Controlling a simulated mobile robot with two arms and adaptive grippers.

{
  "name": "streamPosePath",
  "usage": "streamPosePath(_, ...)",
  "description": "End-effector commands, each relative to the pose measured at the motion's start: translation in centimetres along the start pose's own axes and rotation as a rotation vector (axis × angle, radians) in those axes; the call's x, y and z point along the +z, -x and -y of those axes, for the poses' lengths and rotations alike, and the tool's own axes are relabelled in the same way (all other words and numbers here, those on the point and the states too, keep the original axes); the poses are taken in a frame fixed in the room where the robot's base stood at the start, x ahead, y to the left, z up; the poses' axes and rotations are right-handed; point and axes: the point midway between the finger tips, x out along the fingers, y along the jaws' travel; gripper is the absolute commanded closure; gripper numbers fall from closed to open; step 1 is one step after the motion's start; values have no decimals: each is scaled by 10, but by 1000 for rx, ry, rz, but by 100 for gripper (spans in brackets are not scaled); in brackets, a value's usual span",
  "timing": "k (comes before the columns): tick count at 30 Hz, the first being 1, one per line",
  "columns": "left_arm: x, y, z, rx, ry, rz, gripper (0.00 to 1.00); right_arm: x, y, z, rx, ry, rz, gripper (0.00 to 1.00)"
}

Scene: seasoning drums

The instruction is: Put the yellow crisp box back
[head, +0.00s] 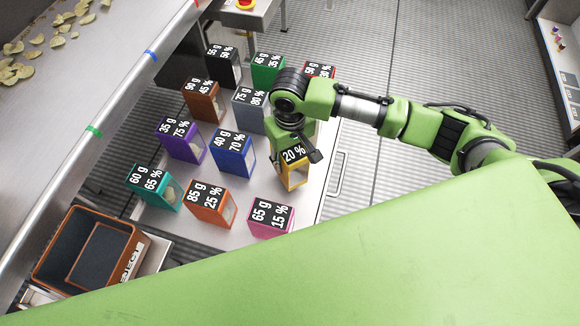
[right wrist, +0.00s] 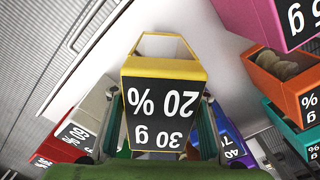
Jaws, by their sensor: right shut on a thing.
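The yellow crisp box (head: 294,180) is on the right side of the grey table (head: 250,198) in the head view, right of the blue box. Its black label reads 30 g and 20 % in the right wrist view (right wrist: 162,104). My right gripper (head: 303,152) is shut on it, with one finger on each side in the right wrist view (right wrist: 163,130). The gripper hides part of the box in the head view. I cannot tell whether its base touches the table. My left gripper is not in view.
Several coloured boxes stand in rows on the table, including blue (head: 234,153), grey-blue (head: 249,108), orange (head: 211,205) and pink (head: 270,217). An orange reject bin (head: 61,236) is at lower left. A conveyor with crisps (head: 60,75) runs along the left.

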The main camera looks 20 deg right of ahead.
Motion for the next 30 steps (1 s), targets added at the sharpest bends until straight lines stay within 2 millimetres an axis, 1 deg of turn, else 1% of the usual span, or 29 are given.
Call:
streamPosePath(4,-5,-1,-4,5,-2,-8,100,1,-11,0,0,1,2,84)
streamPosePath(10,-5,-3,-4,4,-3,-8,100,1,-38,0,1,1,1,84)
streamPosePath(21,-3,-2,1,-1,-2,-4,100,0,-43,0,-1,0,0,84)
streamPosePath(22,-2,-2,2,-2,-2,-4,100,0,-43,0,-1,0,0,52)
streamPosePath(23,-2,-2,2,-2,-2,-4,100,0,-43,0,0,0,0,45)
streamPosePath(24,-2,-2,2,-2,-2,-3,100,0,-43,0,0,1,0,41)
streamPosePath(30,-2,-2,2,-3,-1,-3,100,0,-43,0,0,1,0,41)
